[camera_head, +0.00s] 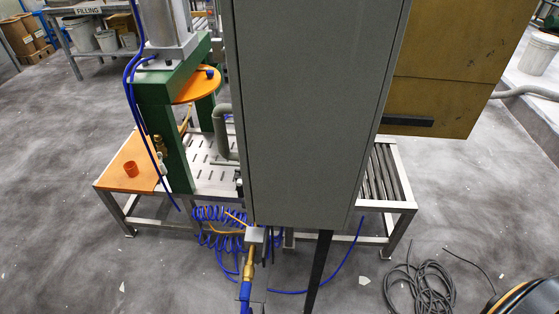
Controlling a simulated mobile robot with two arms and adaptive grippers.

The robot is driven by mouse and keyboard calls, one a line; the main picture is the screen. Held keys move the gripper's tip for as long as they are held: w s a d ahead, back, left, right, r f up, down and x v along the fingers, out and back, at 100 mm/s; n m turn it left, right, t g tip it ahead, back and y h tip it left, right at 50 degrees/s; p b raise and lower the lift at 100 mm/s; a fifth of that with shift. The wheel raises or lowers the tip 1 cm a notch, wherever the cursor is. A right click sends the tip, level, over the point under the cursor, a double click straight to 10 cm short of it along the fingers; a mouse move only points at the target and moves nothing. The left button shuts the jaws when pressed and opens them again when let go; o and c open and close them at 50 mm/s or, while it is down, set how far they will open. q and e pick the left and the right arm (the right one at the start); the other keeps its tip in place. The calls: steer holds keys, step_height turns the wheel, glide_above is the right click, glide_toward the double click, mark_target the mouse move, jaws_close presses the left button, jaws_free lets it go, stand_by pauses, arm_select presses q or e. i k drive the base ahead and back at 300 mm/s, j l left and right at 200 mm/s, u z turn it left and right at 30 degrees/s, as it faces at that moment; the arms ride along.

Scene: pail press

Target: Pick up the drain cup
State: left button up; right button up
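A small orange-red cup (131,169), which looks like the drain cup, stands upright on an orange board (119,177) at the left end of a metal bench. It is left of the green press frame (172,135), and nothing touches it from above. Neither of my grippers shows in the head view, so I cannot tell where they are relative to the cup.
A tall grey cabinet (312,110) blocks the middle of the bench. Blue hoses (133,90) hang beside the press, and coiled blue hose (222,222) hangs below the bench front. Black cable (420,290) lies on the floor at right. The floor at left is mostly clear.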

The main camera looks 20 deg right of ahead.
mark_target(132, 169)
steer(key=i+j+z, duration=0.35)
steer(key=j+z, duration=0.35)
steer(key=i+j+z, duration=0.2)
steer(key=j+z, duration=0.5)
steer(key=j, duration=0.2)
steer(key=j+z, duration=0.35)
steer(key=j, duration=0.15)
steer(key=i+j+z, duration=0.4)
steer(key=j+z, duration=0.2)
steer(key=j, duration=0.2)
steer(key=u, duration=2.45)
steer(key=k+j+z, duration=0.1)
steer(key=j+z, duration=0.2)
steer(key=z, duration=0.15)
steer(key=k+j+z, duration=0.2)
steer(key=z, duration=0.25)
steer(key=j, duration=0.1)
